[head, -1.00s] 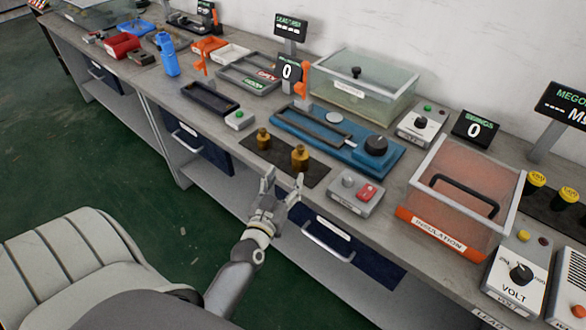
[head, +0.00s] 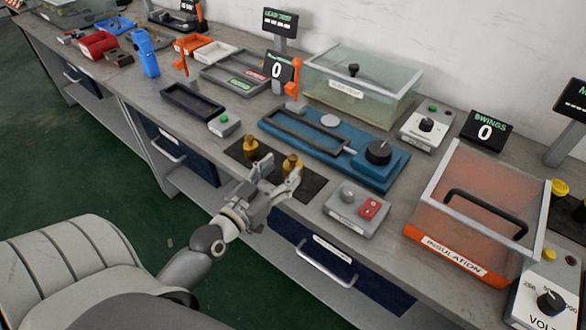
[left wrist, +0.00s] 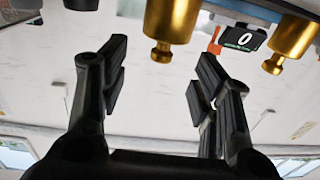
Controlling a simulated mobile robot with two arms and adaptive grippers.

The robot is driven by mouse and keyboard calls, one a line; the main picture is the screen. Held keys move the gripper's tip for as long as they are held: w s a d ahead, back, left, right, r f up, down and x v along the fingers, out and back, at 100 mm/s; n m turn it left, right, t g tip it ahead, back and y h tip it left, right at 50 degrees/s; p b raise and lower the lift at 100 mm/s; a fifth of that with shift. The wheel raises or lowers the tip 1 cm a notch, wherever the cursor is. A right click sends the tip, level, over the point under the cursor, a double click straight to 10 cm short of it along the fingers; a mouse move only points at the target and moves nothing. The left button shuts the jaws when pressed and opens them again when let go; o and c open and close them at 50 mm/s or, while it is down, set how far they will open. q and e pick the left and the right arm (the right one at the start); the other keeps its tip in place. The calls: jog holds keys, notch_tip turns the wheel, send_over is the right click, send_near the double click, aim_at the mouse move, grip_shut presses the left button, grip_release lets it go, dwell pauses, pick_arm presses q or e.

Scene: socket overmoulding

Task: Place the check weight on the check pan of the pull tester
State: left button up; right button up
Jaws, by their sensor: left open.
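Two brass weights stand upright on a dark mat (head: 318,190) at the bench's front: a left one (head: 251,148) and a right one (head: 292,162). I cannot tell which is the check weight. My left gripper (head: 279,174) is open and empty, its fingertips just in front of the right weight. In the left wrist view, which looks upside down, that weight (left wrist: 171,25) shows between the open fingers (left wrist: 162,75), beyond their tips; the other weight (left wrist: 292,42) is off to the right. The blue pull tester (head: 375,168) lies behind, with a round silver pan (head: 330,121). My right gripper is not in view.
A grey box with a red switch (head: 357,208) sits right of the mat. A small box with a green button (head: 224,124) is to its left. An orange-based insulation box (head: 465,225) stands at right, and a clear lidded tank (head: 365,85) behind the tester.

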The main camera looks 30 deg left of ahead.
aim_at(289, 160)
pick_arm(q)
jog(key=shift+w+r, duration=0.15)
jog(key=shift+w, duration=0.5)
jog(key=w+p, duration=0.1)
jog(key=w, duration=0.2)
jog(key=shift+w+a, duration=0.1)
jog(key=shift+w, duration=0.65)
jog(key=c, duration=0.6)
grip_shut()
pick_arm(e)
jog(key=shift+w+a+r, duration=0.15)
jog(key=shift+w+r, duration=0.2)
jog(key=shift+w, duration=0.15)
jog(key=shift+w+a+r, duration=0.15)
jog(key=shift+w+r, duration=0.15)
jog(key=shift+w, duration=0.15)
pick_arm(q)
jog(key=shift+f, duration=0.2)
jog(key=shift+r, duration=0.15)
